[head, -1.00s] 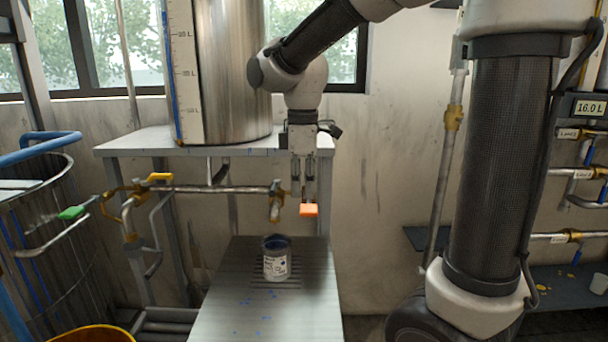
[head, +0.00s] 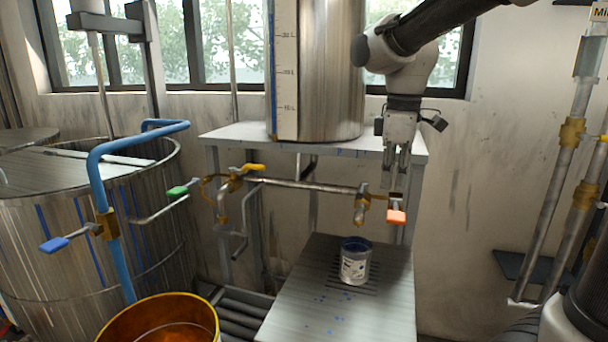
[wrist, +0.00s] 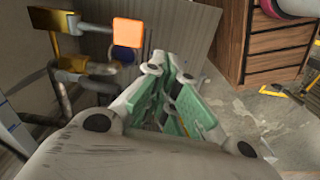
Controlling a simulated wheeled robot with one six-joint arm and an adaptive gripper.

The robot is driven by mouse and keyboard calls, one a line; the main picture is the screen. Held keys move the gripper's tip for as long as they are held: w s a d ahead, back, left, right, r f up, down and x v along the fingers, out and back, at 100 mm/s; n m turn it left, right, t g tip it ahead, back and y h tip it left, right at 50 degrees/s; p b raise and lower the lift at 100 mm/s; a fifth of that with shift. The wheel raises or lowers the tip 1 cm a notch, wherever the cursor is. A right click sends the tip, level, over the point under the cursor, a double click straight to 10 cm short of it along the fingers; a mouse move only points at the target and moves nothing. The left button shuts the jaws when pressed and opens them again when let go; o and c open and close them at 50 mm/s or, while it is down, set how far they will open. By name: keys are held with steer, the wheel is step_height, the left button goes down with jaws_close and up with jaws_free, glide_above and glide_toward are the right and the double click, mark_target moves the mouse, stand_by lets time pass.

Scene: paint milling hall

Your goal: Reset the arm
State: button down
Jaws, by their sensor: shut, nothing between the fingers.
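My gripper (head: 396,178) hangs pointing down in the head view, in front of the right end of the tank stand. Its fingers are shut and empty. They end a little above the orange valve handle (head: 396,217), apart from it as far as I can tell. In the wrist view the green-padded fingers (wrist: 170,108) are close together, with the orange handle (wrist: 128,31) above and left of them.
A small labelled can (head: 355,266) stands on the slatted metal bench (head: 330,312) below the outlet. A steel tank (head: 325,70) stands on the stand (head: 235,133). A large vat (head: 70,240) and a yellow bucket (head: 208,318) are at left. Pipes (head: 560,160) rise at right.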

steer(key=s+d+f+m+t, duration=0.2)
steer(key=s+d+m+t, duration=0.2)
steer(key=s+d+m, duration=0.8)
steer(key=s, duration=0.3)
steer(key=shift+s+d+f, duration=0.35)
steer(key=shift+s+d, duration=0.05)
steer(key=w+a+r+n+g, duration=0.1)
steer(key=w+a+r+n, duration=0.1)
steer(key=w, duration=0.5)
steer(key=w+a+r+n+g, duration=0.1)
steer(key=w+a+r+n, duration=0.2)
steer(key=w+a+n, duration=0.2)
steer(key=w+a+r+n+g, duration=0.2)
steer(key=w+n, duration=0.4)
steer(key=w, duration=0.3)
steer(key=shift+a+r+n, duration=0.3)
steer(key=shift+a+r, duration=0.25)
steer(key=shift+a, duration=0.15)
